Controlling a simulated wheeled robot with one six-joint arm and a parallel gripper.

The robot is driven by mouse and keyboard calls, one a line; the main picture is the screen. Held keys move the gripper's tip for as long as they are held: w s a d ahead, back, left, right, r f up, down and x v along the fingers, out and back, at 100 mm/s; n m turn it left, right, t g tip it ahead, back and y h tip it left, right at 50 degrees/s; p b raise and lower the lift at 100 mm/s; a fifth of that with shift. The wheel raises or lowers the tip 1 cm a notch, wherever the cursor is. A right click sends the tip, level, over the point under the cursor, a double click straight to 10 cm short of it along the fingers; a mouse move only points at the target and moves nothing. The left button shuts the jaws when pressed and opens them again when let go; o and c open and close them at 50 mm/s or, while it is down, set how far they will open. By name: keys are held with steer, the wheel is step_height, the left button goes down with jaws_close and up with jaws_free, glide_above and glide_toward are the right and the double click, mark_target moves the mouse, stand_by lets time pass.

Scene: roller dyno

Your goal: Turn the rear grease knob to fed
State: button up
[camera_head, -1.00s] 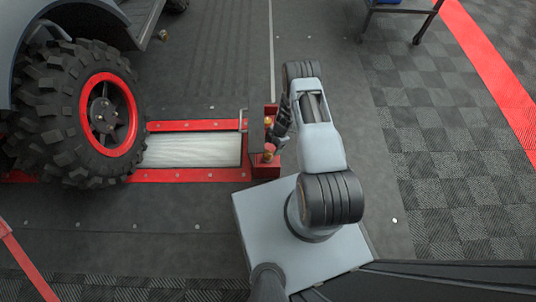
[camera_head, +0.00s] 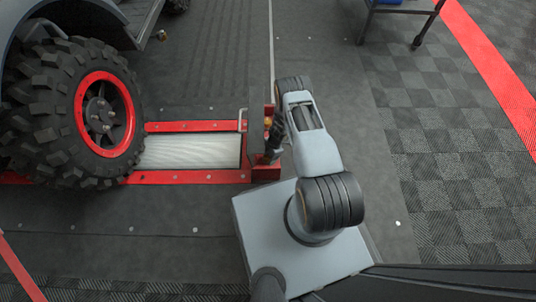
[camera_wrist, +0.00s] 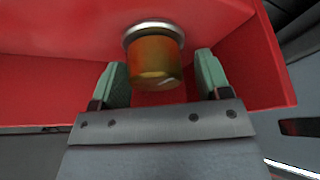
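A brass-orange knob (camera_wrist: 155,58) with a pale metal collar sticks out of the red housing (camera_wrist: 50,85) in the wrist view. My gripper (camera_wrist: 162,80) is open around it, one green-padded finger on each side, with a gap left and right. In the head view my gripper (camera_head: 272,155) is at the near end of the red housing (camera_head: 265,174) beside the roller and covers the near knob there. A second, farther orange knob (camera_head: 267,122) shows on the same housing. I cannot read any mark for the knob's setting.
The pale roller (camera_head: 190,151) in its red frame lies left of the housing, with a big black tire (camera_head: 75,115) on a red rim at its left end. A wheeled cart (camera_head: 400,12) stands at the back right. The floor to the right is clear.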

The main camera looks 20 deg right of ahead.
steer(key=shift+s, duration=0.1)
steer(key=c, duration=0.8)
steer(key=shift+m, duration=0.3)
steer(key=shift+s+m+t, duration=0.1)
steer(key=shift+m+t, duration=0.3)
steer(key=shift+m, duration=0.7)
steer(key=m+t, duration=0.1)
steer(key=m, duration=0.3)
steer(key=shift+t, duration=0.4)
steer(key=m+t+h, duration=0.1)
steer(key=m, duration=0.3)
steer(key=shift+f+m, duration=0.1)
steer(key=shift+m, duration=0.3)
steer(key=shift+m+t+h, duration=0.5)
steer(key=shift+m+t, duration=0.1)
steer(key=shift+m, duration=1.1)
